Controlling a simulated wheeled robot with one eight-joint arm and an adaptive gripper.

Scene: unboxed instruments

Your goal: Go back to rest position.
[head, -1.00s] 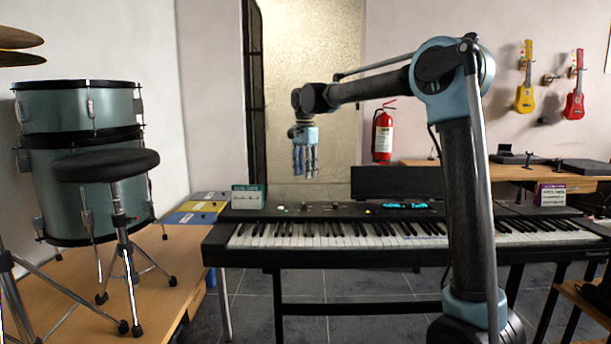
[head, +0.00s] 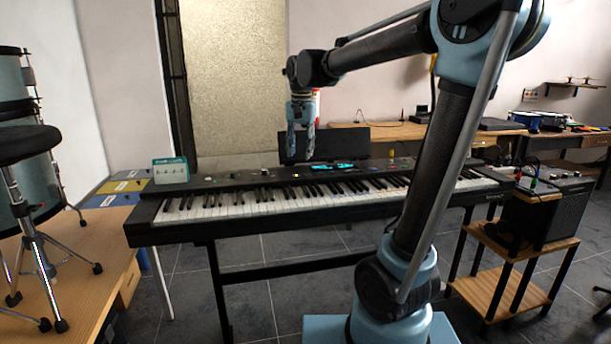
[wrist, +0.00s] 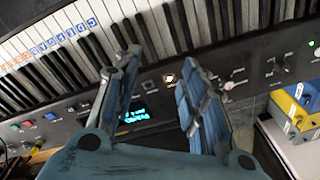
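My gripper (head: 301,150) hangs fingers down at the end of my raised arm, over the back part of the black electronic keyboard (head: 160,236) in the head view. Its fingers are spread apart with nothing between them. In the wrist view my gripper (wrist: 158,72) also shows two separated fingers, with the control panel and a lit blue display of the keyboard (wrist: 240,60) beyond them. The gripper does not appear to touch anything, though its exact height above the keyboard is hard to tell.
A green-and-white box (head: 170,171) stands on the keyboard's left end. A black stool (head: 30,147) and drums (head: 38,185) are at left. An amplifier (head: 541,215) on a wooden stand (head: 497,285) is at right. Grey tiled floor (head: 275,305) lies below the keyboard.

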